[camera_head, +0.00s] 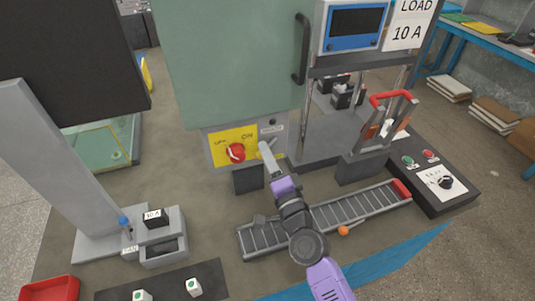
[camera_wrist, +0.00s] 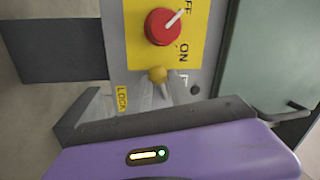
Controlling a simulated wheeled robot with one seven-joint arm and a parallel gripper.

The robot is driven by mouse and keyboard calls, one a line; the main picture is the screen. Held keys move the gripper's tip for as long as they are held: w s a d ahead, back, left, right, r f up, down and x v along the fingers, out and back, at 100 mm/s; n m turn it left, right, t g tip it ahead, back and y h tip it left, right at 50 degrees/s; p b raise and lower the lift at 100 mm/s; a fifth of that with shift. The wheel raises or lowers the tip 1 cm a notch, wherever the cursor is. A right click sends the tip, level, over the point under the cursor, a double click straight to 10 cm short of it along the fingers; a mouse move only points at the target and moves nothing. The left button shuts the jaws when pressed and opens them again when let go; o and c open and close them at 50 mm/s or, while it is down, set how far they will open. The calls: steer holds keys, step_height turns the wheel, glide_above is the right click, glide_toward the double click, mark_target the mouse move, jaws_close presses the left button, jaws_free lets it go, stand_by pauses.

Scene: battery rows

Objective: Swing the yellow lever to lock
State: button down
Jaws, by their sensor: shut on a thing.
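The yellow lever shows its round knob (camera_wrist: 158,75) in the wrist view, on the grey panel just below the ON mark. A yellow LOCK label (camera_wrist: 121,97) is beside it. In the head view my gripper (camera_head: 269,156) reaches up to the front of the switch box, right of the red rotary switch (camera_head: 236,152), and largely covers the lever. The red switch also shows in the wrist view (camera_wrist: 162,27), on its yellow OFF/ON plate. My gripper (camera_wrist: 155,103) is shut on the lever, with the knob just beyond the fingers.
A green door or panel (camera_head: 235,65) with a black handle (camera_head: 301,48) rises above the switch box. A roller conveyor (camera_head: 340,212) lies below my arm. A red-handled clamp (camera_head: 390,97) and black button box (camera_head: 432,175) stand to the right.

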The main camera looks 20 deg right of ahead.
stand_by(0.4)
steer(key=c, duration=1.3)
jaws_free()
steer(key=s+f+b, duration=0.1)
steer(key=s, duration=0.6)
steer(key=shift+s+d+f, duration=0.15)
steer(key=shift+s+d, duration=0.1)
steer(key=shift+s, duration=0.15)
